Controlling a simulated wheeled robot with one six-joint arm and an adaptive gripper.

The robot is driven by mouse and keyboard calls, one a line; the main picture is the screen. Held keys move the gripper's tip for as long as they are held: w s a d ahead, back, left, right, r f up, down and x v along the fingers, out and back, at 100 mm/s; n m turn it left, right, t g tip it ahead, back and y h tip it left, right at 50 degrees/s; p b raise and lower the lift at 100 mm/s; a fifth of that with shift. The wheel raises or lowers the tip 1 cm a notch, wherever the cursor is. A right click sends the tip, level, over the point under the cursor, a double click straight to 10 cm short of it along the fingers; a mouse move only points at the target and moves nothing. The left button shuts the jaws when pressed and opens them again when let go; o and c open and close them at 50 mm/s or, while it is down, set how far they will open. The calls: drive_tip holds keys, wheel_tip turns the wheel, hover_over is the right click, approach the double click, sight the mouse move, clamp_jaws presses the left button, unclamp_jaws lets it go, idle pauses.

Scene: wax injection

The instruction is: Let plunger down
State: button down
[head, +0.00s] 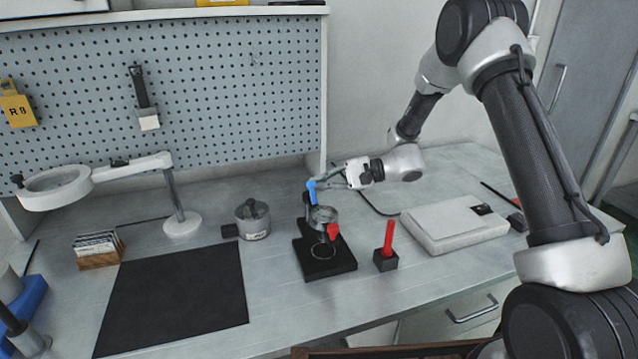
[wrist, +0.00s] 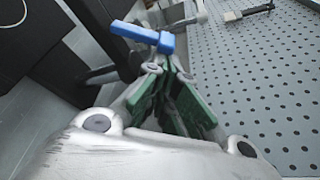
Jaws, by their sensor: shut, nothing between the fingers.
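The wax injector is a small black stand (head: 341,262) with a clear and grey round pot (head: 322,214). A blue plunger handle (head: 313,192) stands at its top, and a red knob (head: 333,231) sits at its front. My gripper (head: 327,181) reaches in from the right, with its tips close beside the blue handle. In the wrist view, the green-padded fingers of my gripper (wrist: 166,66) are shut with nothing between them. The blue handle (wrist: 142,33) lies just beyond the tips; whether they touch it I cannot tell.
A red stick in a black block (head: 386,257) and a grey flat box (head: 452,225) stand right of the injector. A lidded metal pot (head: 253,220) stands to its left. A black mat (head: 175,296) lies front left. A pegboard (head: 170,90) closes the back.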

drive_tip(key=shift+s+r+n, duration=0.15)
drive_tip(key=shift+r+n, duration=0.1)
drive_tip(key=shift+n, duration=0.05)
drive_tip(key=s+r+n+y, duration=0.1)
drive_tip(key=n, duration=0.1)
drive_tip(key=s+r+n+y, duration=0.1)
drive_tip(key=n, duration=0.2)
drive_tip(key=s+d+n+t+y, duration=0.1)
drive_tip(key=n, duration=0.1)
drive_tip(key=shift+s+r+n, duration=0.3)
drive_tip(key=shift+r, duration=0.1)
drive_tip(key=w+d, duration=0.3)
drive_tip(key=d, duration=0.6)
drive_tip(key=shift+r, duration=0.15)
drive_tip(key=shift+w, duration=0.1)
idle(0.4)
